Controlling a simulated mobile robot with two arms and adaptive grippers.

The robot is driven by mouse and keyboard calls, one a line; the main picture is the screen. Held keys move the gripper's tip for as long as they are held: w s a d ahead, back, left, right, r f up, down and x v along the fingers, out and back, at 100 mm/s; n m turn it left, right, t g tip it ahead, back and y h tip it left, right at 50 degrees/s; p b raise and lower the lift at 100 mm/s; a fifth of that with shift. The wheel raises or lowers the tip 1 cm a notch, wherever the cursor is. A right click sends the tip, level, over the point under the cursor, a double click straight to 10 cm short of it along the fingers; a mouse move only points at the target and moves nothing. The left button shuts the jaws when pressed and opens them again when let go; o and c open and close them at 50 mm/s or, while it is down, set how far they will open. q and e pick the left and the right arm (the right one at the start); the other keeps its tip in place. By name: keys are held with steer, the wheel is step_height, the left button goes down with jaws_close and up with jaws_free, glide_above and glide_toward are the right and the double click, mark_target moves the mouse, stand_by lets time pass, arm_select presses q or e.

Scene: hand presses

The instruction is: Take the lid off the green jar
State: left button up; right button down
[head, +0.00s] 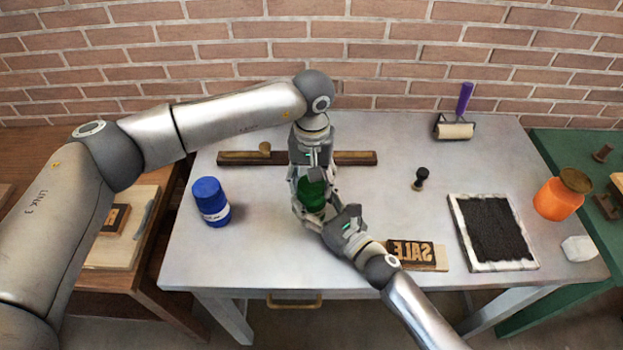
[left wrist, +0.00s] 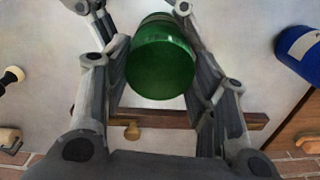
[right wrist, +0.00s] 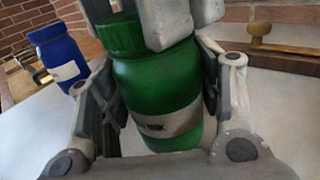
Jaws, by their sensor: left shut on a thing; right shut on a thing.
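The green jar (head: 312,193) stands near the middle of the grey table, partly hidden by both grippers. In the right wrist view the green jar (right wrist: 160,88) shows a pale label, and its ribbed green lid (right wrist: 123,35) sits on top. My left gripper (head: 309,199) comes from above, its fingers on both sides of the lid; the left wrist view shows the green lid (left wrist: 161,65) between them. My right gripper (head: 326,220) comes from the lower right, its fingers around the jar's body. Both grippers are shut on their parts.
A blue jar (head: 211,202) stands to the left. A wooden bar (head: 355,158) lies behind. A SALE stamp block (head: 425,256), a black ink pad (head: 497,232), a small stamp (head: 420,179) and a roller (head: 455,130) are to the right. An orange jar (head: 556,200) stands at the far right.

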arm_select(q)
steer(key=n, duration=1.3)
steer(key=shift+n, duration=0.3)
steer(key=n, duration=0.6)
steer(key=shift+n, duration=0.4)
steer(key=n, duration=0.6)
steer(key=shift+w+r+n, duration=0.1)
steer(key=shift+n, duration=0.2)
steer(key=n, duration=1)
steer(key=shift+a, duration=0.1)
steer(key=n, duration=0.9)
steer(key=shift+n, duration=0.4)
